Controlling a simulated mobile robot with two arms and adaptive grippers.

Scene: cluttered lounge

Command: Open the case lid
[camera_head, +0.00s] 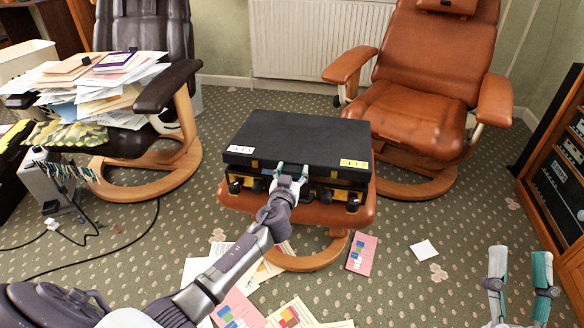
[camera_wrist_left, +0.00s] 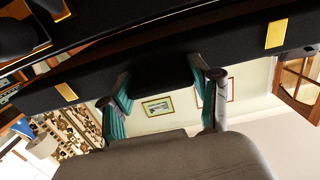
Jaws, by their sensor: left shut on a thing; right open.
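The black case (camera_head: 300,140) lies flat on a brown leather footstool (camera_head: 226,200) in the middle of the head view. Its lid has gold fittings and white and yellow labels on its front edge. A dark gap with gold and black parts shows below the lid's front edge. My left gripper (camera_head: 289,174) is at the middle of that edge, its fingers shut on the lid. In the left wrist view the gripper (camera_wrist_left: 165,92) meets the dark lid edge (camera_wrist_left: 165,62); the exact contact is partly hidden. My right gripper (camera_head: 519,272) is open and empty at the lower right.
A brown leather armchair (camera_head: 420,90) stands behind the case to the right. A dark chair piled with papers (camera_head: 110,85) stands at the left. Papers (camera_head: 362,253) lie on the carpet. A wooden rack (camera_head: 560,150) stands at the right edge.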

